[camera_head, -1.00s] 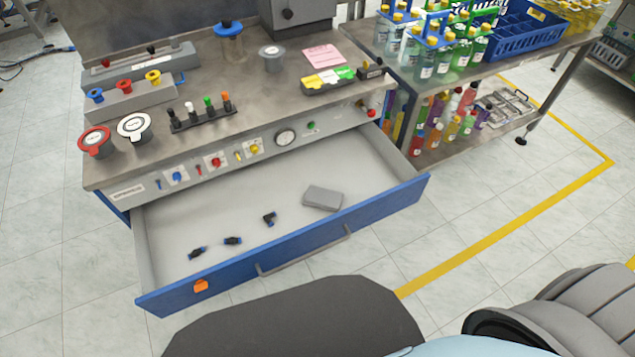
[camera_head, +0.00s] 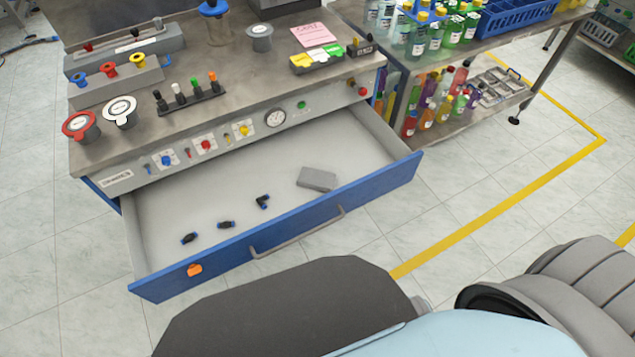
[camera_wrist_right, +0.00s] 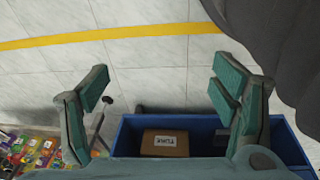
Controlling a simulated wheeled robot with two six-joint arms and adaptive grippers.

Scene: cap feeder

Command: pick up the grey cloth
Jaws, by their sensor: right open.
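The grey cloth (camera_head: 317,179) is a small folded block. It lies flat in the open drawer (camera_head: 160,225), toward its right end near the blue front. Neither gripper shows in the head view. In the right wrist view my right gripper (camera_wrist_right: 172,95) has its two teal-padded fingers spread wide apart with nothing between them. The cloth is not seen in that view. My left gripper is not in view.
Several small black-and-blue fittings (camera_head: 226,224) lie in the drawer left of the cloth. A shelf of bottles (camera_head: 437,100) stands to the right. The right wrist view shows a blue bin (camera_wrist_right: 200,130) holding a cardboard box (camera_wrist_right: 165,143) and yellow-lined floor.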

